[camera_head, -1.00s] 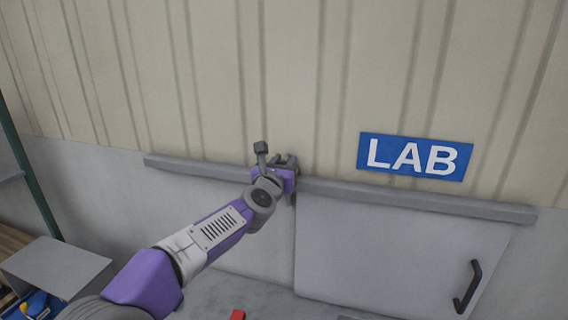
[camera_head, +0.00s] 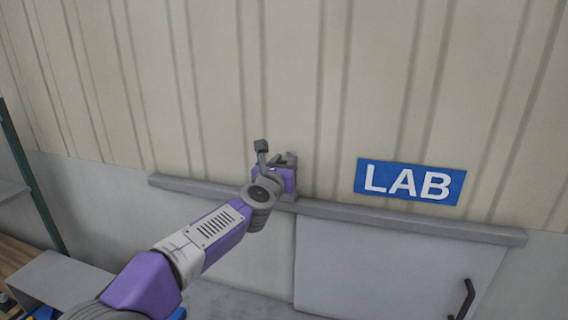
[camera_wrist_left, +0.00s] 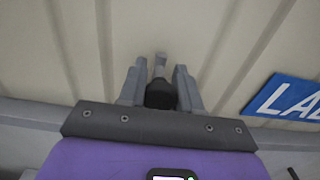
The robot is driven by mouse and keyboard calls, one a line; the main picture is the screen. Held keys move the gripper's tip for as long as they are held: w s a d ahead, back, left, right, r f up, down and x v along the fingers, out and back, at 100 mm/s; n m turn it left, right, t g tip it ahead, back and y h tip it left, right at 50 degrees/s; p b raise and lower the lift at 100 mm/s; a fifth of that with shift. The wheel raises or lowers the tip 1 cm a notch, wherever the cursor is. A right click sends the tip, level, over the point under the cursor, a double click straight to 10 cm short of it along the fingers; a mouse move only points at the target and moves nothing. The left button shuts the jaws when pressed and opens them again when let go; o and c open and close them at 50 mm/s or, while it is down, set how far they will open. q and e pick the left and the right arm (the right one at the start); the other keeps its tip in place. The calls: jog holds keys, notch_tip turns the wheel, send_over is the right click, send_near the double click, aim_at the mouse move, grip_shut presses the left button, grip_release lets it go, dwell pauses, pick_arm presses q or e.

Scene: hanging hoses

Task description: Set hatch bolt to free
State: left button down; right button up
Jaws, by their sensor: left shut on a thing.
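My left gripper (camera_head: 286,158) is in front of the ribbed wall, just above the grey rail over the hatch panel (camera_head: 385,268). In the left wrist view, its two grey fingers (camera_wrist_left: 160,88) are shut on a dark rounded knob (camera_wrist_left: 159,95). A short light grey piece (camera_wrist_left: 160,62) shows just beyond the knob, between the fingertips. I take the knob to be the bolt's, but the gripper hides the bolt in the head view. The right gripper is in neither view.
The grey rail (camera_head: 400,219) runs across the wall. A blue LAB sign (camera_head: 410,182) is above it to the right. A black handle (camera_head: 463,300) is on the panel's right side. A grey box-like surface (camera_head: 60,280) stands at the lower left.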

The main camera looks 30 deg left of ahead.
pick_arm(q)
jog(key=shift+s+r, duration=0.1)
jog(key=shift+r, duration=0.4)
jog(key=c, duration=1.1)
grip_release()
jog(key=shift+c, duration=0.2)
jog(key=o, duration=0.3)
jog(key=shift+f, duration=0.2)
jog(key=shift+o, duration=0.2)
jog(key=b+v, duration=0.1)
jog(key=v, duration=0.6)
jog(key=shift+s, duration=0.25)
jog(key=shift+d, duration=0.1)
